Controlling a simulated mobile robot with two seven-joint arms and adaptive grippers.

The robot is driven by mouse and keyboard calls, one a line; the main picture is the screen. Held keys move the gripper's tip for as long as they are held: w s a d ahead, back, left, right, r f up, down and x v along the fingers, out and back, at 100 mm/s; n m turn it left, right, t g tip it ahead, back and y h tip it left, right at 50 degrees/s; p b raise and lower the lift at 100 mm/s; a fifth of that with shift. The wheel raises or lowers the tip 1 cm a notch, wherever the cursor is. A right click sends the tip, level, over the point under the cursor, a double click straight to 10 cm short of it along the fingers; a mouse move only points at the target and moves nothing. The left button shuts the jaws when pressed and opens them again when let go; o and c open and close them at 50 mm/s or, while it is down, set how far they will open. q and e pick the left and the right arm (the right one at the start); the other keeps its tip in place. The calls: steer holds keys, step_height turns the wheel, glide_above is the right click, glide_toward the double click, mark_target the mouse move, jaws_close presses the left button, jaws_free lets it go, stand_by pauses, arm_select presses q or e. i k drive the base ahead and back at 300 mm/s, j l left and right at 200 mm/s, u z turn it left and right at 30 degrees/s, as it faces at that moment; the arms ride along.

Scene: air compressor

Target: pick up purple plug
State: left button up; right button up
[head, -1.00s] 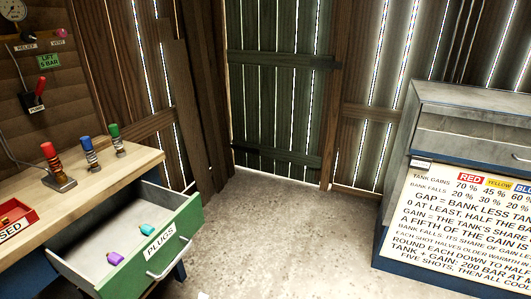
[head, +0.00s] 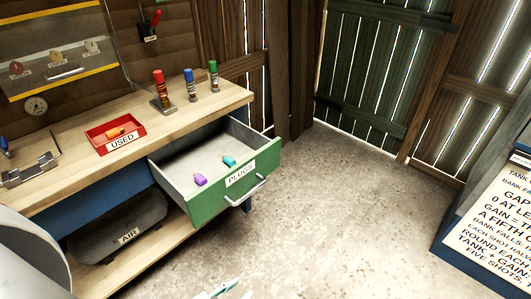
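The purple plug (head: 200,179) lies in the open green drawer labelled PLUGS (head: 172,181), on its floor near the front left. A teal plug (head: 229,161) lies in the same drawer, to the right of the purple one and apart from it. Only a small part of my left gripper (head: 226,291) shows at the bottom edge, below the drawer and apart from the plugs. Whether it is open or shut cannot be made out. My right gripper is not in view.
A red tray labelled USED (head: 94,143) holds an orange plug on the wooden workbench (head: 66,129). Red, blue and green-topped posts (head: 191,87) stand near its back right. A dark AIR tank (head: 120,228) sits under the bench. The floor right of the drawer is clear.

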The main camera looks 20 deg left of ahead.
mark_target(201, 180)
steer(key=u, duration=1.1)
